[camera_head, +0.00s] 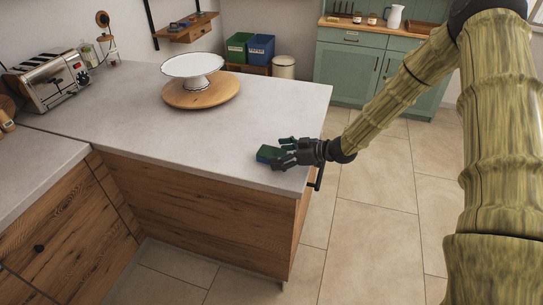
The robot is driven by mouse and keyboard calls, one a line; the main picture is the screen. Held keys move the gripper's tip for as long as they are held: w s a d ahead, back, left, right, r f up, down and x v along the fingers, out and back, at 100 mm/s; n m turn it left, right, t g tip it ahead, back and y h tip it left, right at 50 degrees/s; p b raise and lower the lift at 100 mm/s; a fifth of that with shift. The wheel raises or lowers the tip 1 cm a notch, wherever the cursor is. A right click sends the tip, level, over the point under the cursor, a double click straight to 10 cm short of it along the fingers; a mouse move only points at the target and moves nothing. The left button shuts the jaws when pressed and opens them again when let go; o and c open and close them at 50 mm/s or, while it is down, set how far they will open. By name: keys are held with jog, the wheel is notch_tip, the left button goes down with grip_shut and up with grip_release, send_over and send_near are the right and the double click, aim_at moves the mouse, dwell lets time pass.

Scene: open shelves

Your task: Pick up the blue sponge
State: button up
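The blue sponge (263,155) is a small block with a dark green top and a blue side. It lies on the grey countertop near its right front corner. My gripper (277,153) reaches in low from the right, and its dark fingers are spread at the sponge's right end. One finger is on the far side and one on the near side. The fingers hide part of the sponge, and I cannot tell whether they touch it.
A white cake stand (193,66) stands on a round wooden board (201,97) farther back on the counter (130,115). A toaster (48,82) is at the left. The counter around the sponge is clear. A dark handle (320,172) sticks out below the counter's right edge.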

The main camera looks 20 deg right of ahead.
aim_at(280, 154)
jog(key=c, duration=0.6)
jog(key=shift+r, duration=0.15)
jog(key=shift+r+b, duration=0.55)
jog(key=shift+r, duration=0.9)
jog(key=s+d+b, duration=0.1)
jog(key=s, duration=0.3)
jog(key=s+d+r+b, duration=0.1)
jog(key=s, duration=0.4)
jog(key=s+b, duration=0.2)
jog(key=s, duration=0.3)
jog(key=shift+d+r, duration=0.35)
jog(key=shift+d, duration=0.05)
jog(key=shift+s+d+r, duration=0.1)
jog(key=shift+s+d, duration=0.05)
jog(key=shift+s, duration=0.7)
jog(key=shift+o, duration=0.5)
jog(key=c, duration=0.3)
